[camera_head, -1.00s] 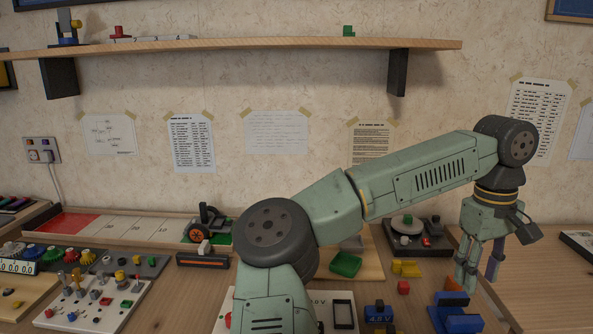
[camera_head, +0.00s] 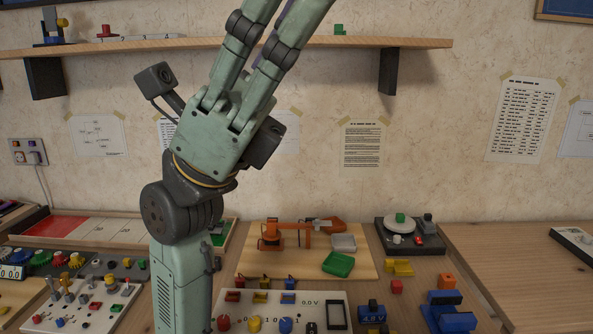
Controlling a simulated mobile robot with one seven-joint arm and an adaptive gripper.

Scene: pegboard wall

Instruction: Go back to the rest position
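My gripper (camera_head: 252,72) is raised in front of the wall and the shelf, left of the middle of the view. It points up and slightly right. Two green fingers with dark joints run past the top edge of the picture, so the fingertips are hidden and I cannot tell whether they are open or shut.
A wooden shelf (camera_head: 410,43) crosses the wall behind my gripper. Below are a white panel with coloured pegs (camera_head: 295,312), an orange toy arm (camera_head: 285,232), a green tray (camera_head: 338,264), a turntable box (camera_head: 410,238) and blue blocks (camera_head: 447,312). The bench at far right (camera_head: 510,265) is largely bare.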

